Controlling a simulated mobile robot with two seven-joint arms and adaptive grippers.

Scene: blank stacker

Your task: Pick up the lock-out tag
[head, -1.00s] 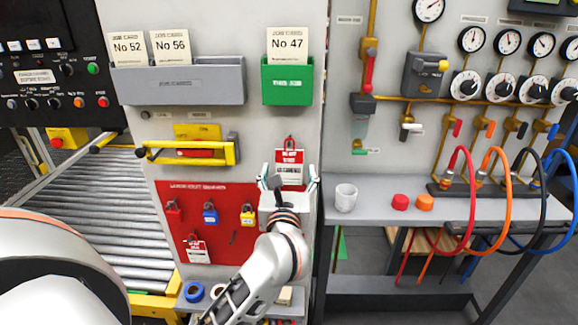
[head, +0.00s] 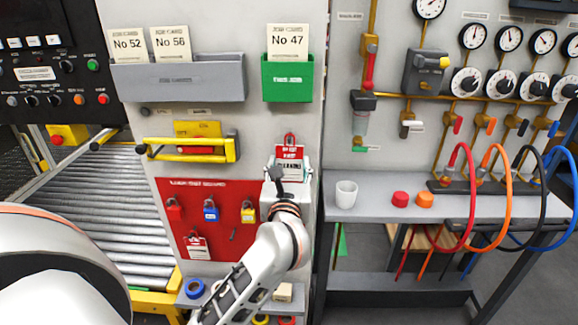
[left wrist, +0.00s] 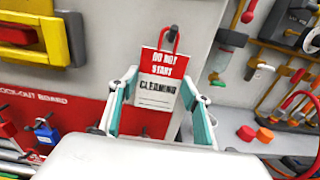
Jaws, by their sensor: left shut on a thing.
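The lock-out tag (head: 290,152) is a red and white card with a red shackle at its top. It is upright in front of the grey cabinet, below the green holder. In the left wrist view the tag (left wrist: 163,66) reads "DO NOT START" and "CLEANING". Whether the shackle still touches a hook is unclear. My right gripper is not in view.
A red lock-out board (head: 215,190) with padlocks and another tag (head: 196,247) is to the left. The green holder (head: 287,80) with a card is above. A grey bench (head: 370,211) with a white cup (head: 346,194) and coloured caps is to the right.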

